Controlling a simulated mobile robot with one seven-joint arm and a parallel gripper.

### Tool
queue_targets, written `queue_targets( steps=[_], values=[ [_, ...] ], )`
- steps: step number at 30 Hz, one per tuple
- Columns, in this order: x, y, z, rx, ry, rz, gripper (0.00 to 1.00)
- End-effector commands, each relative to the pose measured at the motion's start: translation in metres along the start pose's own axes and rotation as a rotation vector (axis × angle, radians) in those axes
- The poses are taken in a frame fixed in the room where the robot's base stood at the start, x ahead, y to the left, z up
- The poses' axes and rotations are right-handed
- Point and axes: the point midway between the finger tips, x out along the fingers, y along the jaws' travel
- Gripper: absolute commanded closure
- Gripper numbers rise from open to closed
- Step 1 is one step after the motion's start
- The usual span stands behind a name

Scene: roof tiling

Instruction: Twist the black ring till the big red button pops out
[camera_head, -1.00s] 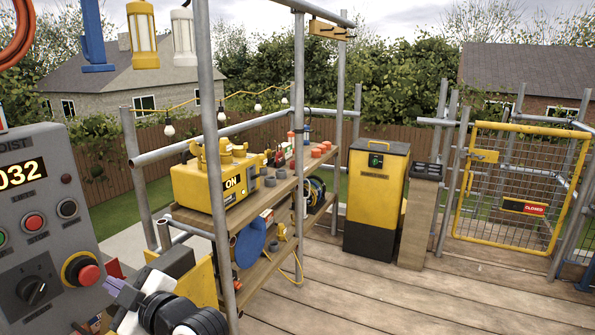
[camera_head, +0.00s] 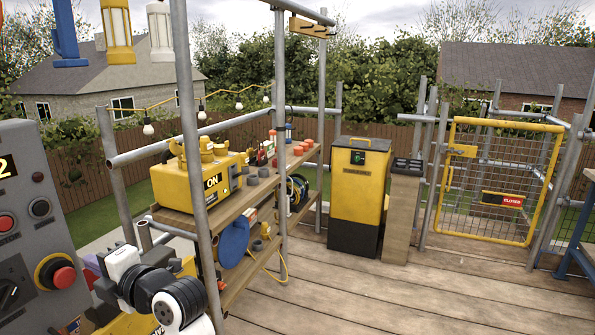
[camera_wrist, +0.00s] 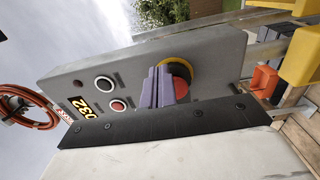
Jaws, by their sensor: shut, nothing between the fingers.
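The big red button (camera_head: 62,276) sits on a grey control panel (camera_head: 35,190) at the left edge of the head view. A dark ring lies around its base, with a yellow collar (camera_head: 43,266) behind. In the wrist view the red button (camera_wrist: 181,88) and yellow collar (camera_wrist: 187,63) show partly behind my fingers. My gripper (camera_wrist: 157,88) is shut and empty, its purple-grey fingers in front of the panel beside the button. I cannot tell whether they touch it. In the head view the fingers are mostly hidden by my wrist.
The panel also has a smaller red button (camera_wrist: 118,105), a black button (camera_wrist: 106,83) and a rotary knob (camera_head: 8,295). A scaffold shelf with a yellow machine (camera_head: 205,175) stands close to the right of my arm. The wooden deck (camera_head: 400,290) is open further right.

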Motion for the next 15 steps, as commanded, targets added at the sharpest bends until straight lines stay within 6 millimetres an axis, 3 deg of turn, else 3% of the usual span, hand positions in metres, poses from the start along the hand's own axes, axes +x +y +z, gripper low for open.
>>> queue_targets(
  steps=[6,15],
  values=[
    [0.025,-0.001,0.0,-0.001,0.001,0.001,1.0],
    [0.037,0.0,0.0,0.001,0.0,0.002,1.0]
  ],
)
